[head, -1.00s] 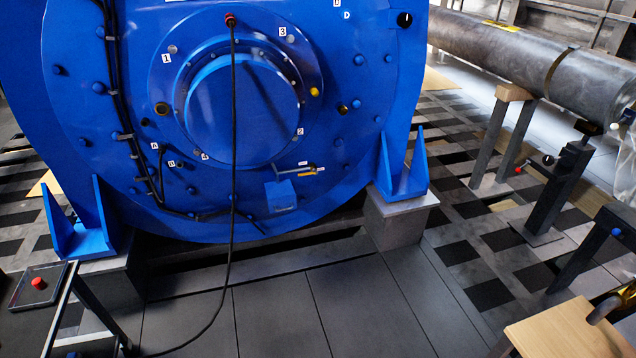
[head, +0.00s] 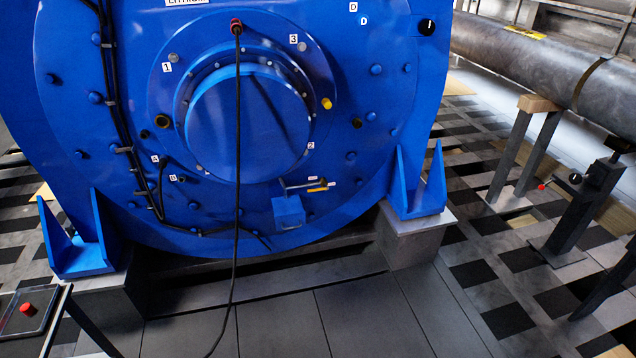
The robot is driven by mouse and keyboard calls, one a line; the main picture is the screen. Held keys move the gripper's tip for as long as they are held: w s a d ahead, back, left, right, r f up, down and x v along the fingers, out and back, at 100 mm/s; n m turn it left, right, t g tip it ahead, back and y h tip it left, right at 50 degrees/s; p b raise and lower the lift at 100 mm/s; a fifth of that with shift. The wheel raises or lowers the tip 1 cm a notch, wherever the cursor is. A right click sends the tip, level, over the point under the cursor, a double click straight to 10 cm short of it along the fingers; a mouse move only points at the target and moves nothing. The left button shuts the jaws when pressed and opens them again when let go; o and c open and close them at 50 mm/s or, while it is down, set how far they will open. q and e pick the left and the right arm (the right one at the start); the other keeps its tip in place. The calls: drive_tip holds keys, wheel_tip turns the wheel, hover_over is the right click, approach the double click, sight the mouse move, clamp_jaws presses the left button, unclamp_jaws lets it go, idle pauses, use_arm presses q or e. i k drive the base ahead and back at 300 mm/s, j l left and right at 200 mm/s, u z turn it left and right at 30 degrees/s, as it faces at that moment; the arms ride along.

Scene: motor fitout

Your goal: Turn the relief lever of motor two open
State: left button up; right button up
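A large blue round motor (head: 110,180) fills the left and middle of the head view. Low on its face is a small blue box (head: 288,211). Just above the box is a thin metal rod with a yellow-handled lever (head: 318,188), lying roughly level and pointing right. Tiny labels beside it are too small to read. I cannot tell whether this is the relief lever or which motor this is. Neither of my grippers is in view.
A black cable (head: 235,200) hangs from a red plug (head: 236,27) down to the floor. A red button box (head: 28,308) stands at lower left. A large pipe (head: 530,60) on stands (head: 570,215) lies at right. The floor (head: 370,305) before the motor is clear.

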sight(325, 188)
drive_tip(key=i+l, duration=0.15)
drive_tip(key=i, duration=0.35)
drive_tip(key=i+l, duration=0.15)
drive_tip(key=i, duration=0.35)
drive_tip(key=i+l, duration=0.15)
drive_tip(key=i, duration=0.35)
